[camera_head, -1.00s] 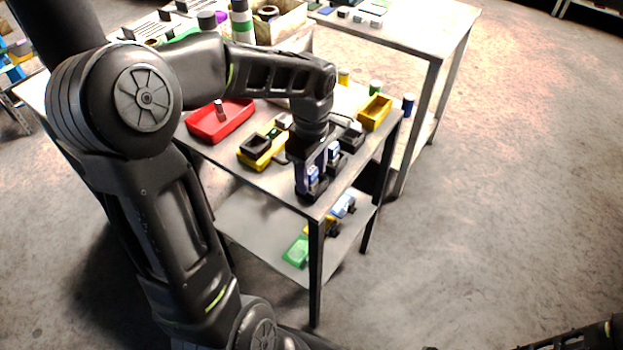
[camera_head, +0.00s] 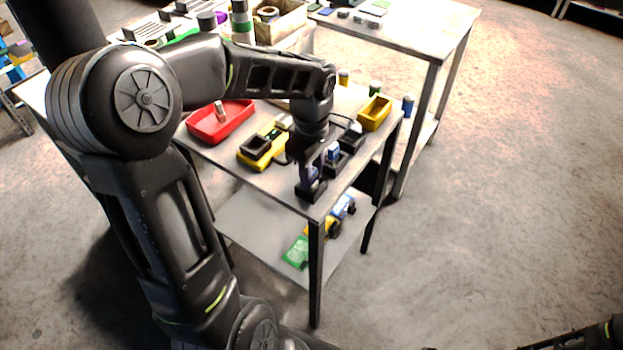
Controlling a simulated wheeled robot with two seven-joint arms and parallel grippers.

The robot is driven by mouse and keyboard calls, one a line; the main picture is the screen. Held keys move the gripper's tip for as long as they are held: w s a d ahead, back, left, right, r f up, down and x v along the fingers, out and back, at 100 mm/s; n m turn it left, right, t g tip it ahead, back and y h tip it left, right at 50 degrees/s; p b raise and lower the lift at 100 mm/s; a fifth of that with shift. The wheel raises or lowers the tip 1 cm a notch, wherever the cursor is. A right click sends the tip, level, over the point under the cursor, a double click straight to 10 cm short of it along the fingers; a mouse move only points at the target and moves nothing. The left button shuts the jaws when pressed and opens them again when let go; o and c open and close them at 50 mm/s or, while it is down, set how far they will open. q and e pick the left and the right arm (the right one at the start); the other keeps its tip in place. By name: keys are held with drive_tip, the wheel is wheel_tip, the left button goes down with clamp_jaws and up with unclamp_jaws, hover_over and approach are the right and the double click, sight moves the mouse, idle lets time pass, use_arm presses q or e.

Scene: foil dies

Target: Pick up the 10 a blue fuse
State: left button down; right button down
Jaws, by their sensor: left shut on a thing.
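My left gripper (camera_head: 310,172) points straight down at the near front part of the steel table. It is shut on a small blue fuse (camera_head: 313,174), which is mostly hidden by the fingers. The fuse is at a black holder (camera_head: 312,192) near the table's front corner; I cannot tell whether it is still seated in it. A second blue fuse (camera_head: 333,153) stands upright in another black holder (camera_head: 338,166) just behind and to the right. The fuse markings are too small to read. My right gripper is not in view.
A red tray (camera_head: 238,125) with a small cylinder lies at left. A yellow meter-like device (camera_head: 262,150) is beside the gripper. A yellow bin (camera_head: 375,112) stands at the back right. The lower shelf (camera_head: 262,225) holds several coloured items. A second table (camera_head: 420,35) is behind.

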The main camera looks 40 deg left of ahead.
use_arm(q)
drive_tip(key=shift+r, duration=0.1)
wheel_tip(320, 180, up, 10)
drive_tip(key=shift+f+b, duration=0.1)
drive_tip(key=shift+b, duration=0.2)
idle(0.6)
